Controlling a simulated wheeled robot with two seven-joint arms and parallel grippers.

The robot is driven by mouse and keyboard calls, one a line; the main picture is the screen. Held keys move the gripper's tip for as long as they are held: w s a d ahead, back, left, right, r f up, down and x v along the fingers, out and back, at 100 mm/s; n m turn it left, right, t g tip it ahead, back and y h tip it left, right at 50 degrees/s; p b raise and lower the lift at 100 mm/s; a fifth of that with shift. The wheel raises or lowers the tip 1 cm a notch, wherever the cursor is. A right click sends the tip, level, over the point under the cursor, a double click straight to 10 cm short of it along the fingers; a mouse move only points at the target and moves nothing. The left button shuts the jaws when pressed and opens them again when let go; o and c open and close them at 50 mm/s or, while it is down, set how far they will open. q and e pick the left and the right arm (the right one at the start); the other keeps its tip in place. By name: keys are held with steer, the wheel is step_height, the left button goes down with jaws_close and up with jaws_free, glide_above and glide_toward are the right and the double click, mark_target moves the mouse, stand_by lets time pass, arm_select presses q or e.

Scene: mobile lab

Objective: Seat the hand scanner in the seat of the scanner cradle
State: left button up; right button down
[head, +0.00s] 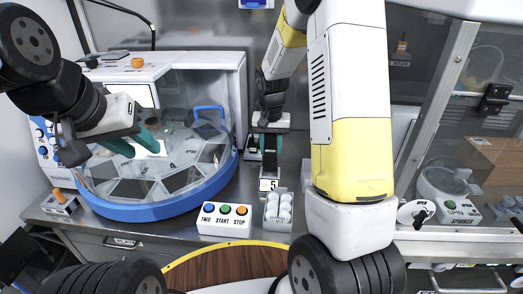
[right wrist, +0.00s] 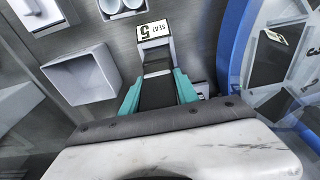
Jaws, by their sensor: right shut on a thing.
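My right gripper (head: 270,150) points down at the middle of the bench in the head view. In the right wrist view its teal fingers (right wrist: 158,93) are shut on a dark body, which appears to be the hand scanner (right wrist: 157,92).
The blue-rimmed machine (head: 150,210) fills the left of the bench. A button box (head: 223,220) and a tray of white cups (head: 278,222) stand at the front edge. A white open bin (right wrist: 80,75) is beside the gripper. A spinner (head: 450,195) stands at right.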

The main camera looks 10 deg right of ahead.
mark_target(270, 159)
steer(key=shift+f, duration=2.4)
steer(key=shift+f, duration=0.1)
steer(key=c, duration=0.9)
jaws_free()
steer(key=r, duration=0.4)
steer(key=s+r, duration=0.1)
steer(key=r, duration=0.7)
steer(key=shift+s+a, duration=0.2)
steer(key=s+r+n+t+y, duration=0.1)
steer(key=s+r, duration=0.4)
steer(key=s, duration=0.2)
steer(key=s+a+r+n+t, duration=0.1)
steer(key=s+r, duration=0.3)
steer(key=s, duration=0.4)
steer(key=s+a+r+n+t+y, duration=0.1)
steer(key=s+r+t, duration=0.1)
steer(key=s+r, duration=0.3)
steer(key=shift+s+r+n+t+y, duration=0.15)
steer(key=shift+s+n+t, duration=0.05)
steer(key=shift+s, duration=0.65)
steer(key=shift+s+r+n+t+y, duration=0.15)
steer(key=shift+s+n+t, duration=0.05)
steer(key=shift+s, duration=0.6)
